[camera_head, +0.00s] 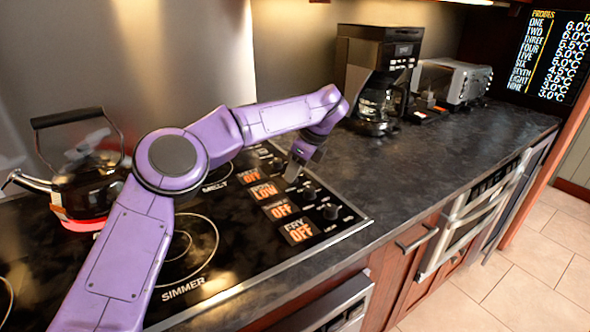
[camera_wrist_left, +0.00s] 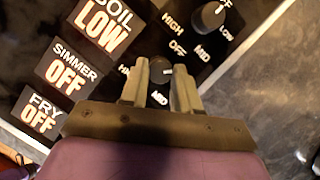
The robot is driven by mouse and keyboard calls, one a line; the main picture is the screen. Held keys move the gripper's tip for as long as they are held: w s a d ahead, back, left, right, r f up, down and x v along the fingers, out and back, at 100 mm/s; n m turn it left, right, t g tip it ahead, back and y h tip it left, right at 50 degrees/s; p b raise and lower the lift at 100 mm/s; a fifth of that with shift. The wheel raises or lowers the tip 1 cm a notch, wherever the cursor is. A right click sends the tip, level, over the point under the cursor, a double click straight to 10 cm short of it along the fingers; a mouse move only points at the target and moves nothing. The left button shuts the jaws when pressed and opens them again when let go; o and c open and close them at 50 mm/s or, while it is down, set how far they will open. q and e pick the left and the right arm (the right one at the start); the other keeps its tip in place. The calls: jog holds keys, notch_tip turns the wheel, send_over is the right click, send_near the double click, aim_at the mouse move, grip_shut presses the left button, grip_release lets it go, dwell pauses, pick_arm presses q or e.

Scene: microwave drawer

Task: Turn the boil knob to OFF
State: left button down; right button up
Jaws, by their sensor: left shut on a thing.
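The boil knob (camera_wrist_left: 158,68) is a dark round knob on the black cooktop. It sits between the two fingers of my left gripper (camera_wrist_left: 160,87), which is shut on it. A white mark on the knob points right in the left wrist view, and an OFF label (camera_wrist_left: 178,48) lies above it. The boil display (camera_wrist_left: 103,27) reads LOW; it also shows in the head view (camera_head: 265,190). In the head view my left gripper (camera_head: 293,174) reaches down over the knob and hides it. My right gripper is not in view.
Another knob (camera_wrist_left: 207,16) lies just beyond. Two free knobs (camera_head: 308,194) (camera_head: 331,212) stand nearer the cooktop's front edge. The simmer display (camera_wrist_left: 67,76) and fry display (camera_wrist_left: 42,114) read OFF. A black kettle (camera_head: 88,185) stands left; a coffee maker (camera_head: 380,65) stands behind.

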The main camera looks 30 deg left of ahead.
pick_arm(q)
jog(key=shift+f+n+g, duration=0.15)
jog(key=shift+n+g, duration=0.25)
jog(key=shift+n, duration=0.5)
jog(key=n+g+p, duration=0.1)
jog(key=n+p, duration=0.1)
jog(key=shift+w+n+h, duration=0.1)
jog(key=shift+n+h, duration=0.2)
jog(key=n+g+p, duration=0.1)
jog(key=n+p, duration=0.1)
jog(key=shift+n, duration=0.4)
jog(key=shift+w+f+n+h+p, duration=0.1)
jog(key=shift+n+h+p, duration=0.3)
jog(key=shift+n+p, duration=0.2)
jog(key=c, duration=0.8)
grip_release()
jog(key=shift+a, duration=0.2)
